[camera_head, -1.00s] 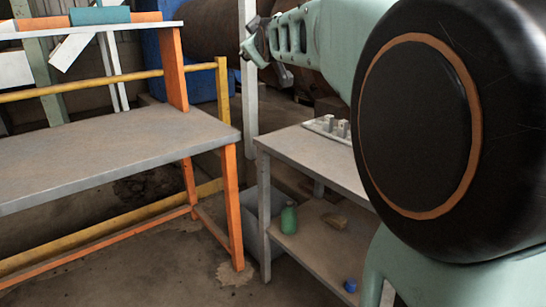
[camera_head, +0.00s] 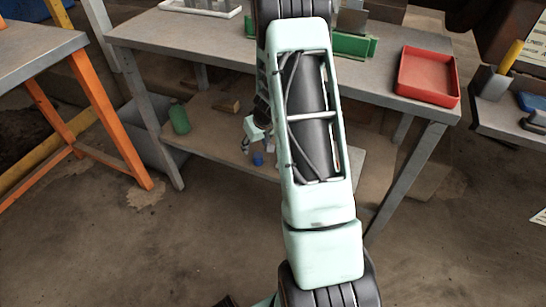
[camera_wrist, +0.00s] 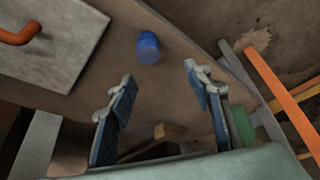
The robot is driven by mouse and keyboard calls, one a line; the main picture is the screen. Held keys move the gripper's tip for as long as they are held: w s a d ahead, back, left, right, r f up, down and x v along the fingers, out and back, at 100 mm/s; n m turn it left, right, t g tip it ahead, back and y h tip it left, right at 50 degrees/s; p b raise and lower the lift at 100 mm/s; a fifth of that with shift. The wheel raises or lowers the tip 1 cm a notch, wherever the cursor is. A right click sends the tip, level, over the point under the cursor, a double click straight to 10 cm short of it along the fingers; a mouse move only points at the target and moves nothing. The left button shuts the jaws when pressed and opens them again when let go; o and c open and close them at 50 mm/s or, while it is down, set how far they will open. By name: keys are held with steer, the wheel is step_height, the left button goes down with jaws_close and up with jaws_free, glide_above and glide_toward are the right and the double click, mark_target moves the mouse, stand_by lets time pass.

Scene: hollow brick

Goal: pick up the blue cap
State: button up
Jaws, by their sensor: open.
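The blue cap (camera_head: 257,159) is a small blue cylinder on the lower shelf of the grey workbench in the head view. In the wrist view the blue cap (camera_wrist: 148,47) stands just beyond the fingertips, between their lines. My gripper (camera_wrist: 152,82) is open and empty, its two fingers spread wide. In the head view my gripper (camera_head: 246,146) reaches in over the lower shelf, just left of the cap; my arm partly hides that area.
On the lower shelf (camera_head: 212,137) are a green bottle (camera_head: 179,118) and a brown block (camera_head: 226,106). The bench top (camera_head: 170,38) above holds a red tray (camera_head: 428,76) and a green item (camera_head: 352,45). An orange-legged table (camera_head: 112,120) stands at left.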

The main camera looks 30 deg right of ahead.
mark_target(258, 155)
steer(key=f+b, duration=0.1)
steer(key=f, duration=0.1)
steer(key=w+d+f, duration=0.1)
steer(key=f, duration=0.2)
steer(key=f+b, duration=0.1)
steer(key=f, duration=0.1)
steer(key=shift+w+d+f+b, duration=0.15)
steer(key=shift+d+f+b, duration=0.05)
steer(key=shift+f+b, duration=0.1)
steer(key=shift+w+f, duration=0.25)
steer(key=shift+f, duration=0.1)
steer(key=c, duration=0.8)
